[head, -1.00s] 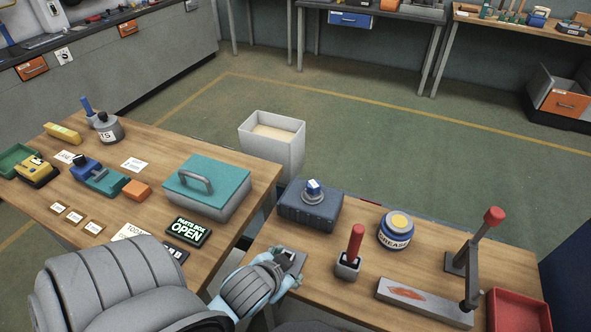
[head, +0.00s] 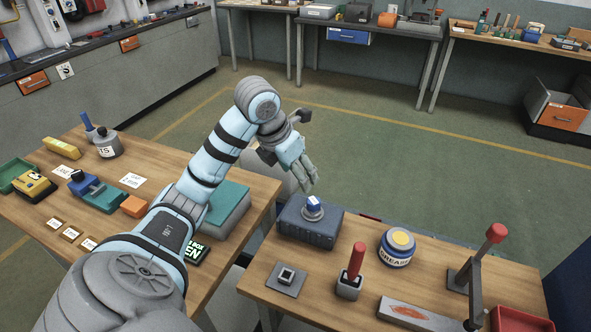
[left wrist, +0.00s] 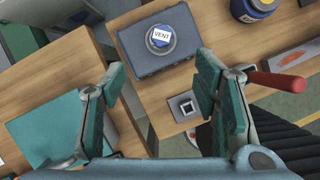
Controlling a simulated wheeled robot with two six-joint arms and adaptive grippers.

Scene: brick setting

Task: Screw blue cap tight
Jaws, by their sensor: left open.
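The blue cap (head: 313,204) sits on a grey round neck on top of a dark blue-grey box (head: 304,228) at the right table's back left corner. In the left wrist view the cap (left wrist: 161,37) has a white label reading VENT; the box (left wrist: 150,63) lies beyond my fingers. My left gripper (head: 308,189) is above and close to the cap in the head view. In the left wrist view my left gripper (left wrist: 160,92) has its two fingers wide apart with nothing between them. My right gripper is not in view.
A small grey square block (head: 286,278), a red-handled tool (head: 356,262), a grease jar (head: 397,247) and a lever press (head: 468,278) stand on the right table (head: 258,294). A teal-lidded parts box (head: 232,201) is partly behind my left arm. A gap separates the tables.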

